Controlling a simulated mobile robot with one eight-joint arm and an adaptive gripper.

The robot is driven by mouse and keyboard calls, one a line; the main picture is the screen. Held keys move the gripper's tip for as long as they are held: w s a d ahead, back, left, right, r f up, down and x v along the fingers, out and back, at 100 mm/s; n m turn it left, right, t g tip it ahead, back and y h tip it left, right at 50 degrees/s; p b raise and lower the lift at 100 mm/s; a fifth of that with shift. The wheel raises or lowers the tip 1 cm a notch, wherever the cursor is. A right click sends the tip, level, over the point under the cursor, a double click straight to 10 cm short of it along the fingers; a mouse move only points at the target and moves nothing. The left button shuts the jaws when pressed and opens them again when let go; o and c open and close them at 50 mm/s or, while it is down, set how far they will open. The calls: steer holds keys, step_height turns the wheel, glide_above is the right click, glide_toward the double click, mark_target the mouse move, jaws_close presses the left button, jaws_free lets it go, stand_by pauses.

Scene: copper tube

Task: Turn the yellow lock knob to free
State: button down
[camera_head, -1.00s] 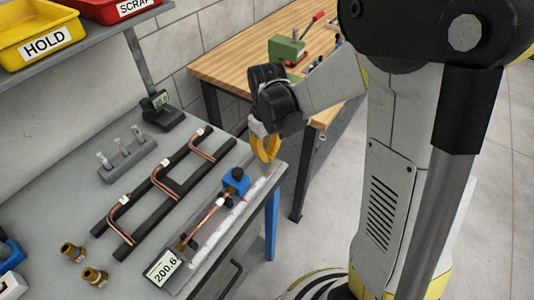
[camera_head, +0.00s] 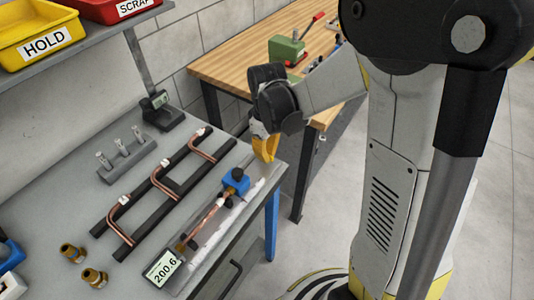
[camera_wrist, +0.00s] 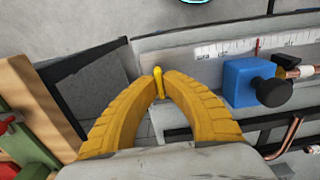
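The yellow lock knob (camera_wrist: 158,83) is a small upright yellow piece between my fingertips in the wrist view. In the head view my fingers hide it. My gripper (camera_wrist: 159,78) has two bowed yellow fingers, their tips close on either side of the knob and seeming to touch it. In the head view my gripper (camera_head: 266,158) points down at the far right end of the measuring fixture (camera_head: 252,192). A blue block with a black knob (camera_head: 235,181) stands on the fixture; it also shows in the wrist view (camera_wrist: 245,82).
A copper tube (camera_head: 207,219) lies along the fixture, by a display (camera_head: 163,267) reading 200.6. A black rack (camera_head: 177,177) with bent copper tubes is to the left. A wooden bench (camera_head: 230,70) with a green tool stands behind. Open floor lies right of the table.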

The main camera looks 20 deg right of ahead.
steer(key=c, duration=1.5)
jaws_free()
steer(key=shift+c, duration=0.2)
step_height(320, 180, up, 12)
steer(key=s+r+m+t, duration=0.3)
steer(key=s+m+t, duration=0.4)
steer(key=s, duration=0.5)
steer(key=shift+s, duration=0.4)
